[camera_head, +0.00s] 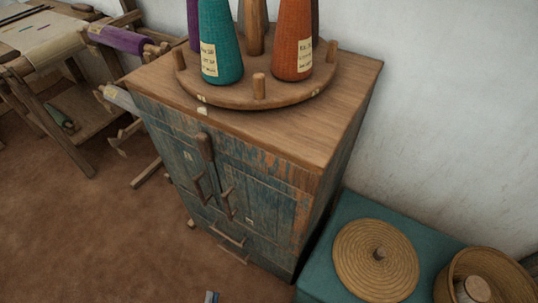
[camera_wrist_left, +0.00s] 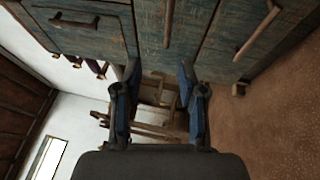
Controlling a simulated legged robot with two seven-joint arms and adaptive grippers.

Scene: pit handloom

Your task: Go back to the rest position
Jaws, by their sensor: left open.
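My left gripper (camera_wrist_left: 159,82) is open and empty in the left wrist view, its two blue-and-black fingers apart. In the head view only a small tip of my left gripper (camera_head: 212,297) shows at the bottom edge, low in front of the cabinet. The worn blue-green wooden cabinet (camera_head: 255,190) stands upright in the head view; its drawer fronts and handles also fill the top of the left wrist view (camera_wrist_left: 205,35). Nothing is between the fingers. My right gripper is not seen in either view.
A round wooden stand (camera_head: 225,97) on the cabinet holds a teal cone (camera_head: 220,40), an orange cone (camera_head: 292,40) and others. A teal chest (camera_head: 320,270) at right carries a woven lid (camera_head: 376,262) and a basket (camera_head: 485,275). A loom (camera_head: 60,95) stands left. Brown floor (camera_head: 90,230) is clear.

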